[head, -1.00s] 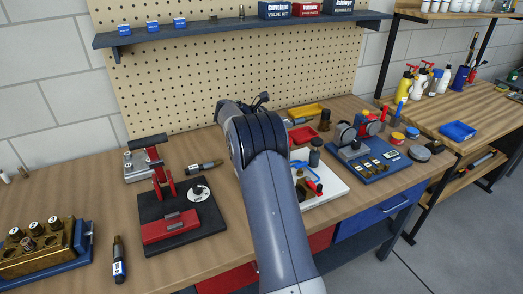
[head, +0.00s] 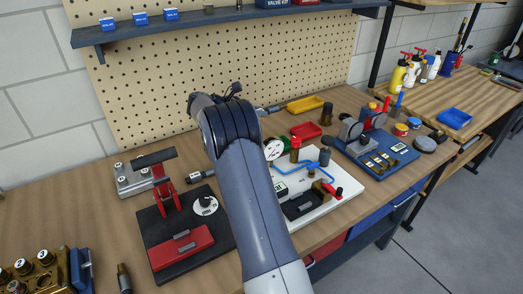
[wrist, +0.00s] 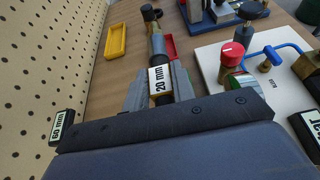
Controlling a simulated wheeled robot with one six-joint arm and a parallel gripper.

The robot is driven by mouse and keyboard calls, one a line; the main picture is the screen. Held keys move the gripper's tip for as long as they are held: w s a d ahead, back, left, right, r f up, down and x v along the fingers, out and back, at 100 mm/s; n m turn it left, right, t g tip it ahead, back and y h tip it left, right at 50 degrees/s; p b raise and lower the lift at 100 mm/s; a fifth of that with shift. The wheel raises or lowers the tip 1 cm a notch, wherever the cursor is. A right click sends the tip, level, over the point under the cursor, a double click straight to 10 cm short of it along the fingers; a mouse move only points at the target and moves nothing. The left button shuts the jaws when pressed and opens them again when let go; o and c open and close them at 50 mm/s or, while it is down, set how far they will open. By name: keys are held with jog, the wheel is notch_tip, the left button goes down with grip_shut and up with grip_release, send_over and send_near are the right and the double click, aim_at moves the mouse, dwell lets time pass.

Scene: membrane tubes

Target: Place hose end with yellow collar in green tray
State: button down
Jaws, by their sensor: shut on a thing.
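My gripper (wrist: 159,84) is shut on a dark cylindrical tool (wrist: 157,45) with a white "20 mm" label, a metallic shaft and a black far end. In the head view my arm hides the gripper. A blue hose (head: 318,170) lies on a white board (head: 330,207), and it also shows in the wrist view (wrist: 284,50), right of my gripper. I cannot make out a yellow collar on any hose end. No green tray is distinguishable. A yellow tray (head: 305,104) and a red tray (head: 306,131) are on the bench; the tool partly covers the red tray in the wrist view.
The white board carries a gauge (head: 274,150) and a red-knobbed valve (wrist: 232,52). A "60 mm" tool (wrist: 62,127) lies by the pegboard. A red-and-black press (head: 183,249) stands left of my arm. A blue tray (head: 455,118) is on the far right bench.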

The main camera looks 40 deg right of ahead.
jog(key=f, duration=0.5)
jog(key=f+b, duration=0.1)
jog(key=f, duration=0.4)
jog(key=f+b, duration=0.1)
jog(key=f, duration=0.4)
jog(key=shift+s+d+f, duration=0.15)
jog(key=shift+s+f, duration=0.2)
jog(key=shift+f, duration=0.05)
jog(key=shift+f, duration=0.1)
jog(key=shift+f, duration=0.15)
jog(key=c, duration=1.5)
grip_release()
